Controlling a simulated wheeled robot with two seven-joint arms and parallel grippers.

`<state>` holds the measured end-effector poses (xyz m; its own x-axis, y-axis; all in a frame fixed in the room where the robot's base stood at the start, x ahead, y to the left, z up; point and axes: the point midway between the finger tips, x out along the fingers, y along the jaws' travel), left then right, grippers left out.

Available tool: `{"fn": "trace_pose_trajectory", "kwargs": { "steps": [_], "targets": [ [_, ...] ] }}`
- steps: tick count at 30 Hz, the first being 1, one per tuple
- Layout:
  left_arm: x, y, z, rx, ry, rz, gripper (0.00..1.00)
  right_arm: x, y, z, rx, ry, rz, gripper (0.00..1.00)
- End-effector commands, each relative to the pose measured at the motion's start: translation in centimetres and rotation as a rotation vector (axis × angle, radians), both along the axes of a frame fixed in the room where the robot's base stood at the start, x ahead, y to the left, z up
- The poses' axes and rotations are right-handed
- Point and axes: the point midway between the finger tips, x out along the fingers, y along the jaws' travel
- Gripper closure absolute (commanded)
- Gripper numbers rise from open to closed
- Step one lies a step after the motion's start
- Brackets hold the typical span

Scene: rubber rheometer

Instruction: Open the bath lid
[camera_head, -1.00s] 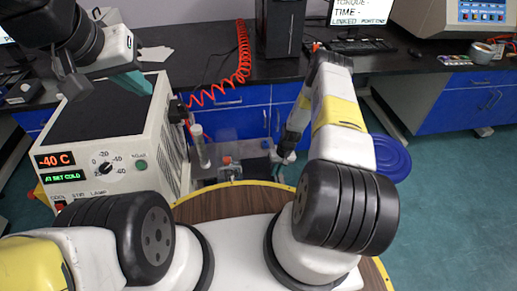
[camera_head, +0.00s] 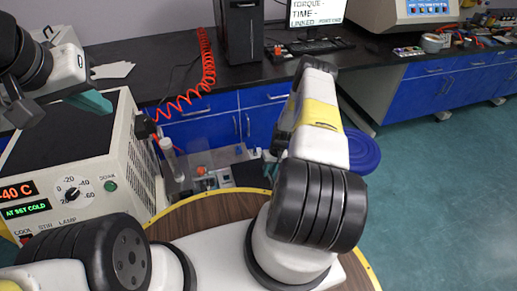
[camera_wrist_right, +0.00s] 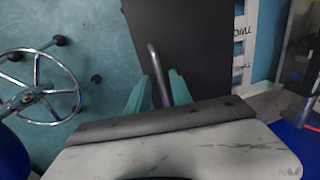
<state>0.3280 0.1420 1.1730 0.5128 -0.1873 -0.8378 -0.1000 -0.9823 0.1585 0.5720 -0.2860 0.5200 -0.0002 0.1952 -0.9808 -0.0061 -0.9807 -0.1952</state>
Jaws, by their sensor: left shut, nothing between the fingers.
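The bath is the white box with the "-40 C" display (camera_head: 17,191) at the left of the head view. Its flat black lid (camera_head: 70,128) lies shut on top. My left gripper (camera_head: 94,102) is shut and empty, its teal fingers over the far part of the lid. I cannot tell whether they touch it. No lid handle is clear to see. My right gripper is hidden behind its arm in the head view.
A knob (camera_head: 72,194) is on the bath's front. A red coiled hose (camera_head: 208,65) hangs behind it. A clear tube (camera_head: 170,158) stands at its right side. The black bench (camera_head: 385,55) with a monitor (camera_head: 317,12) runs along the back. Open floor (camera_head: 440,190) lies right.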

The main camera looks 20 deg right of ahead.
Motion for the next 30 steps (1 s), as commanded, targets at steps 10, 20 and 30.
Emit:
{"fn": "trace_pose_trajectory", "kwargs": {
  "steps": [10, 20, 30],
  "targets": [
    [0.0, 0.0, 0.0, 0.000, 0.000, 0.000, 1.00, 0.1, 0.0, 0.2, 0.000, -0.002, 0.000, 0.68],
    [0.0, 0.0, 0.0, 0.000, 0.000, 0.000, 1.00, 0.1, -1.0, 4.9, -0.001, -0.003, -0.001, 0.68],
    [0.0, 0.0, 0.0, 0.000, 0.000, 0.000, 1.00, 0.0, -1.5, 7.6, 0.000, 0.000, 0.000, 0.68]
  ]
}}
